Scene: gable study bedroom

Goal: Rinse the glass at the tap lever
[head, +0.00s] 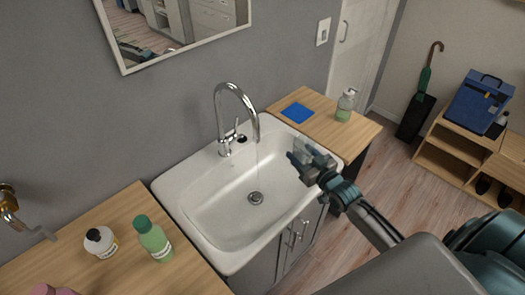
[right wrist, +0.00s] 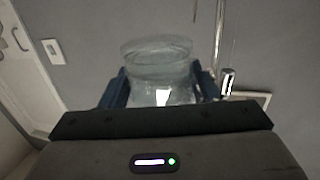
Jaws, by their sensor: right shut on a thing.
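My right gripper (head: 309,163) is over the right rim of the white sink (head: 185,205), shut on a clear glass (head: 302,146). In the right wrist view the glass (right wrist: 162,70) sits between both dark blue fingers (right wrist: 160,88). The chrome tap (head: 220,105) arches over the basin, with its lever (head: 236,126) on the side of its base. A faint thin line, seemingly water, runs down from the spout toward the drain (head: 256,197). The glass is to the right of this line, apart from it. My left gripper is not in view.
A wooden counter right of the sink holds a blue cloth (head: 297,112) and a soap bottle (head: 345,105). The left counter (head: 108,215) holds a green bottle (head: 152,239) and a white bottle (head: 100,242). A mirror (head: 170,30) hangs above. The basin is empty.

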